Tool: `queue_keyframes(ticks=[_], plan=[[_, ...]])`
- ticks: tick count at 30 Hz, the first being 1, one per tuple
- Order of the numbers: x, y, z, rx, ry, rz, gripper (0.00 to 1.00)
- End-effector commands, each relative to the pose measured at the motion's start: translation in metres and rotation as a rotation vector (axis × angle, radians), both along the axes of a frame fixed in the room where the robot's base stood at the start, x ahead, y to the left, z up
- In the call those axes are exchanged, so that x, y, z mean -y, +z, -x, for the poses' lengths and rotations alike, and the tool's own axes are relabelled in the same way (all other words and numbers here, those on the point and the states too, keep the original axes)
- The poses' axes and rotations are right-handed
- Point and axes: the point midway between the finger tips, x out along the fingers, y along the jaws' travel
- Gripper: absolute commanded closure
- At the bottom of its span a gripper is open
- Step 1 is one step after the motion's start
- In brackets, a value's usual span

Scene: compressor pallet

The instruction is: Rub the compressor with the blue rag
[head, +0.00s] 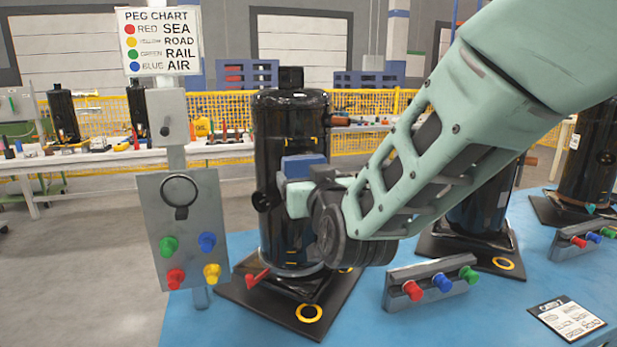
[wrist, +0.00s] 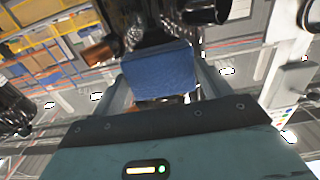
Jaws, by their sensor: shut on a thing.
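The compressor (head: 290,130) is a glossy black upright cylinder on a dark square base plate, left of centre in the head view. My gripper (head: 298,185) is at its front, about halfway up. The blue rag (head: 303,166) is a small folded pad at the gripper's tip, against or very near the cylinder's front; contact cannot be told for sure. In the wrist view the rag (wrist: 160,72) sits between the two fingers, with the dark compressor (wrist: 165,25) just beyond it. My gripper is shut on the rag. My arm hides part of the compressor's right side.
A grey peg panel (head: 184,230) with coloured pegs stands close left, under a peg chart sign (head: 160,40). A peg block (head: 430,283) lies on the blue table (head: 375,325) at right. Another compressor (head: 480,215) stands behind my arm. A red lever (head: 257,277) projects low at the front.

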Motion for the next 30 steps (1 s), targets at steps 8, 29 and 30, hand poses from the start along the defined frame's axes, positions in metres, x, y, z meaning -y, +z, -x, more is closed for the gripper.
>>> queue_keyframes(ticks=[8,29,30], plan=[[0.005,-0.002,0.010,-0.004,-0.003,0.003,0.45],[0.017,0.000,0.057,-0.001,-0.002,0.001,0.45],[0.017,0.000,0.057,-0.001,-0.002,0.001,0.45]])
